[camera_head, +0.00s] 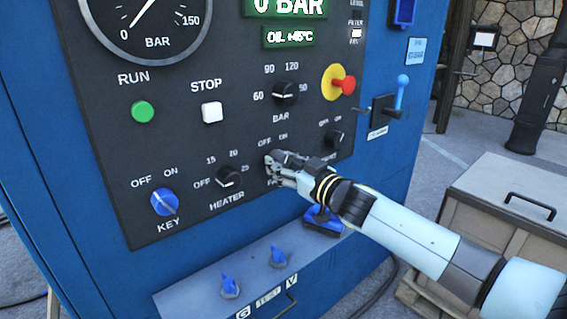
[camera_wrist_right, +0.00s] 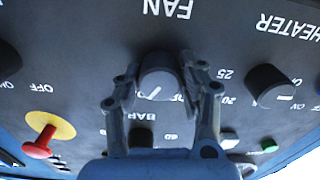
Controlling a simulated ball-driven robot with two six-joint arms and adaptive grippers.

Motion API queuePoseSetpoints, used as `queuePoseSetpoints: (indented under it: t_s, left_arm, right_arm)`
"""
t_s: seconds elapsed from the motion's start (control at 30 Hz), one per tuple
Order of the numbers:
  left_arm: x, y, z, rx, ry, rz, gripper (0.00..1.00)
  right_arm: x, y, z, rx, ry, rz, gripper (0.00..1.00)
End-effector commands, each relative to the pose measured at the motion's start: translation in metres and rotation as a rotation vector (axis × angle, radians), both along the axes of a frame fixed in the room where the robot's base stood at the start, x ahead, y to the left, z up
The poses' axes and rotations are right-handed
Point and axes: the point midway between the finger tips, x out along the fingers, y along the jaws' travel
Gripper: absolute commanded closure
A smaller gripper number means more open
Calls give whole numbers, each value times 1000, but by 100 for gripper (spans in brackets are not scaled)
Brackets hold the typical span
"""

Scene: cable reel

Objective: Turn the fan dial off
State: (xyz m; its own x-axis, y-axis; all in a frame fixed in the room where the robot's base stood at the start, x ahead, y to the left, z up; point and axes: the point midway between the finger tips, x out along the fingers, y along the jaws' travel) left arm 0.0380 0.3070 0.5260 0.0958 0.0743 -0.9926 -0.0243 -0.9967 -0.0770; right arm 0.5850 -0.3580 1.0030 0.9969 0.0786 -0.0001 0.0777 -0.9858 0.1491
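The fan dial (camera_wrist_right: 158,78) is a dark round knob under the FAN label in the right wrist view, where the panel appears upside down. Its white mark points down-left there, away from the partly hidden lettering at its lower right. My right gripper (camera_wrist_right: 160,82) has one finger on each side of the dial, and both appear to touch it. In the head view my right gripper (camera_head: 272,168) covers the dial, and OFF and ON show above it. My left gripper is in neither view.
The heater dial (camera_head: 229,178) and blue key switch (camera_head: 165,202) are left of the gripper. Another small dial (camera_head: 334,138) is close on its right. The BAR dial (camera_head: 285,94) and red-yellow switch (camera_head: 338,84) are above. A ledge with blue valves (camera_head: 229,287) juts out below.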

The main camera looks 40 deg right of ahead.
Motion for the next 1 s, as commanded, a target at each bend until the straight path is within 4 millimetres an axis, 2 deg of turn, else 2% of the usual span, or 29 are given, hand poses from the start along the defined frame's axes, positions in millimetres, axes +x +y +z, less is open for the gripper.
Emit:
queuePoseSetpoints:
  t_s: [0.03, 0.2, 0.23, 0.63, 1.0]
  left_arm:
    - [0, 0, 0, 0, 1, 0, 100]
    - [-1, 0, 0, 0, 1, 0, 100]
    - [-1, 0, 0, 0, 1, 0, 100]
    - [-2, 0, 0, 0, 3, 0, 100]
    - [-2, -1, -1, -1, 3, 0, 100]
  right_arm:
    - [0, 0, 0, 0, 0, 0, 69]
    - [0, 0, 0, 0, 0, 0, 91]
    - [0, 0, 0, 0, 0, 0, 93]
    - [0, 0, 0, -87, -7, 0, 93]
    - [0, -1, 0, -391, -31, 0, 93]
